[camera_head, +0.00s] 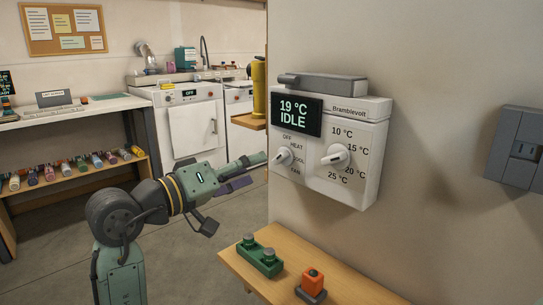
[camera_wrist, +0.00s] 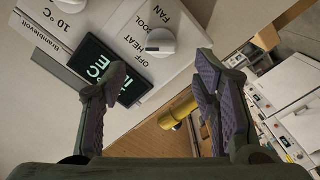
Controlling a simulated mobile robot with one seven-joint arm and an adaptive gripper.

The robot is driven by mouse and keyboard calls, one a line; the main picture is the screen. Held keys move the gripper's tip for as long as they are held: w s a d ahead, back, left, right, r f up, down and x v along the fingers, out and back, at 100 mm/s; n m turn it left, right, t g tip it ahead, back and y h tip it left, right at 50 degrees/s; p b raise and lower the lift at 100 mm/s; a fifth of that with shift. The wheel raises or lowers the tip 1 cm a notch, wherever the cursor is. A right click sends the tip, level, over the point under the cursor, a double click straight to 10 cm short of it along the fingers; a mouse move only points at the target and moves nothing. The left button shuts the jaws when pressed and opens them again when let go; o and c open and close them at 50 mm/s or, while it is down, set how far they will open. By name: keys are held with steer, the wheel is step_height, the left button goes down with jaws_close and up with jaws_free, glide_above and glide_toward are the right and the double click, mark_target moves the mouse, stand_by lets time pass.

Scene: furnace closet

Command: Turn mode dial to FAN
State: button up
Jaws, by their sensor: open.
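The mode dial (camera_head: 284,156) is a white knob on the lower left of the white wall thermostat (camera_head: 352,172), with OFF, HEAT, COOL and FAN labels to its right and above. I cannot tell for certain which label it points at. The dark display (camera_head: 294,115) reads 19 °C IDLE. My gripper (camera_head: 244,172) is open and empty, to the left of the dial and apart from it. In the wrist view the dial (camera_wrist: 160,42) shows ahead, between and beyond the fingers of my gripper (camera_wrist: 162,68).
A temperature dial (camera_head: 336,157) sits right of the mode dial. A grey switch box (camera_head: 516,148) is on the wall at right. Open floor lies behind my arm.

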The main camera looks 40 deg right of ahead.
mark_target(275, 158)
steer(key=d, duration=0.5)
steer(key=d+p, duration=0.1)
steer(key=d, duration=0.1)
steer(key=shift+w+d, duration=0.15)
steer(key=shift+w, duration=0.25)
steer(key=shift+c, duration=0.4)
steer(key=c, duration=1.1)
